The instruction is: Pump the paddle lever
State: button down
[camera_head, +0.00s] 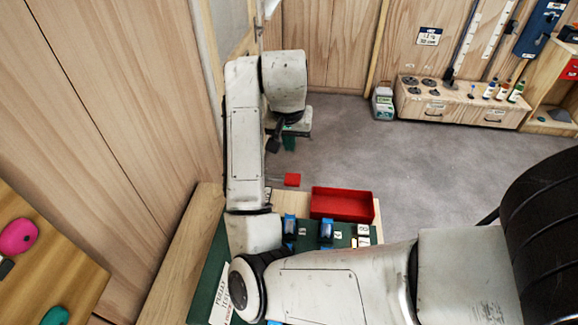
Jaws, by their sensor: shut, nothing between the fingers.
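A small red block-like piece (292,180) shows just beyond the far edge of the workbench, with a thin rod running left from it; it may be the paddle of the lever. The lever's base and pivot cannot be made out. My gripper (281,144) hangs at the end of my arm, above and beyond the red piece and apart from it in the picture. Its dark fingers are small and partly hidden by my wrist, and nothing is seen held. A dark green patch shows beside the fingers.
A red open tray (343,204) sits on the workbench (180,262), near blue devices (326,231) on a green mat. My arm covers much of the bench. A wooden panel with pink and green holds (18,237) is at left. Grey floor lies clear toward a drawer unit (462,104).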

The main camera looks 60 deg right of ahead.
aim_at(291, 177)
jog(key=b+x, duration=0.1)
jog(key=x, duration=0.3)
jog(key=b+x, duration=0.1)
jog(key=x, duration=0.4)
jog(key=a+b+x, duration=0.1)
jog(key=x, duration=0.3)
jog(key=shift+s+d+f, duration=0.15)
jog(key=shift+f, duration=0.35)
jog(key=shift+f+b, duration=0.1)
jog(key=shift+b, duration=0.25)
